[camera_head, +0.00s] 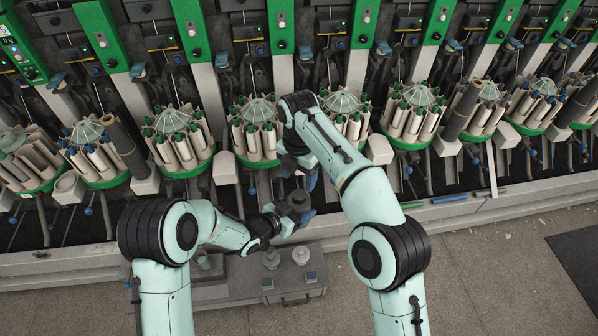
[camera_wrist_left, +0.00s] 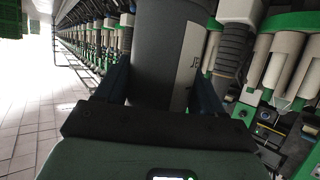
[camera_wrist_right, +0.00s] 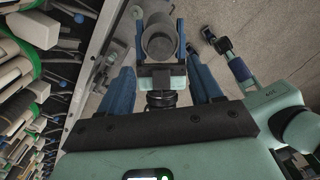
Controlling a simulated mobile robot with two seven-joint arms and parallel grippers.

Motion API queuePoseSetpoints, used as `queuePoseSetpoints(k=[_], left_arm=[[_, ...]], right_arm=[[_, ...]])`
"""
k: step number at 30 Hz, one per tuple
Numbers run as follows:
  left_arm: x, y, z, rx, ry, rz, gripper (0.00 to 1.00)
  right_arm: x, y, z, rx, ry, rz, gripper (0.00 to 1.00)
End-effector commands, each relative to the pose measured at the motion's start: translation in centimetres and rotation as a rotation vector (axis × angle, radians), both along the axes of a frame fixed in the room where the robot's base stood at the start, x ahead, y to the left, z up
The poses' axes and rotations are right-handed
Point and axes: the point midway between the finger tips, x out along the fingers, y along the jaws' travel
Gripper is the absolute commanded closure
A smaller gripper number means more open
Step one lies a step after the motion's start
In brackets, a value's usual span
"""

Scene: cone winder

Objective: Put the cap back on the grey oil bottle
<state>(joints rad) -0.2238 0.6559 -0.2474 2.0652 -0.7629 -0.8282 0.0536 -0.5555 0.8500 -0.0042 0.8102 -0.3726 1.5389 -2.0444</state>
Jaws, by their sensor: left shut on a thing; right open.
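The grey oil bottle (camera_head: 299,199) is in my left gripper (camera_head: 290,212), low in front of the machine. In the left wrist view the bottle (camera_wrist_left: 160,50) is a wide grey cylinder with a pale lettered label, between the two blue fingers. My right gripper (camera_head: 298,177) is open and empty, just above and behind the bottle. In the right wrist view the bottle (camera_wrist_right: 158,42) appears end-on beyond and between my spread blue fingers, apart from them. I cannot make out the cap for certain, nor tell whether the bottle's mouth is bare.
A grey bench (camera_head: 235,286) with small round knobbed items (camera_head: 271,259) stands below my left forearm. The winder's rows of cones (camera_head: 255,130) run along the back. A blue pen-like tool (camera_head: 450,199) lies on the machine's front ledge.

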Motion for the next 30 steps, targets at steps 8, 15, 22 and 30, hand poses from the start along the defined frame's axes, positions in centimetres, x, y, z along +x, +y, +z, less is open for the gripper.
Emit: queuePoseSetpoints(k=[8,15,22,30], left_arm=[[0.0,0.0,0.1,-0.001,-0.003,0.0,1.0],[0.0,0.0,0.1,-0.001,-0.003,0.0,1.0],[0.0,0.0,0.1,-0.001,-0.003,0.0,1.0],[0.0,0.0,0.1,-0.001,-0.003,0.0,1.0]], right_arm=[[-0.1,-0.1,-4.4,-0.002,0.003,-0.001,0.36],[0.0,-0.1,-6.8,0.0,0.001,-0.002,0.36],[0.0,0.0,-7.1,0.0,0.0,-0.002,0.36],[0.0,0.0,-7.1,0.0,0.0,-0.002,0.84]])
